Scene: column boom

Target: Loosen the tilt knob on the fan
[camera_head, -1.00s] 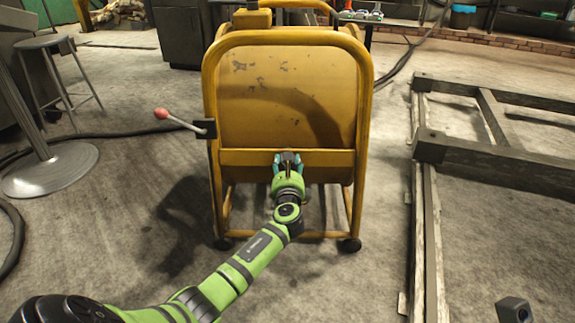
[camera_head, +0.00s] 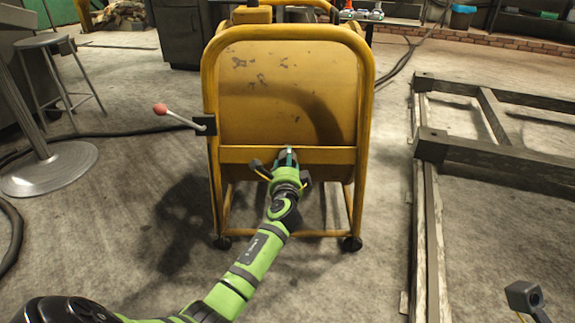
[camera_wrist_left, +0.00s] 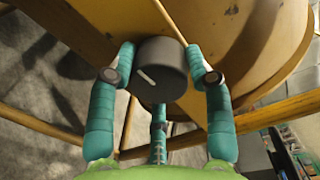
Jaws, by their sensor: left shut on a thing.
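The fan is a large yellow drum (camera_head: 290,95) in a tubular yellow frame, standing on the floor ahead in the head view. The tilt knob (camera_wrist_left: 160,72) is a dark round knob with a short white mark slanting across its face, seen in the left wrist view. My left gripper (camera_head: 290,154) is at the fan's crossbar, and its teal fingers (camera_wrist_left: 160,62) are shut on the knob from both sides. In the head view the gripper hides the knob.
A lever with a red ball end (camera_head: 160,109) sticks out left of the fan. A stool (camera_head: 60,75) and a round metal base (camera_head: 50,170) stand at the left. A beam frame (camera_head: 470,160) lies at the right.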

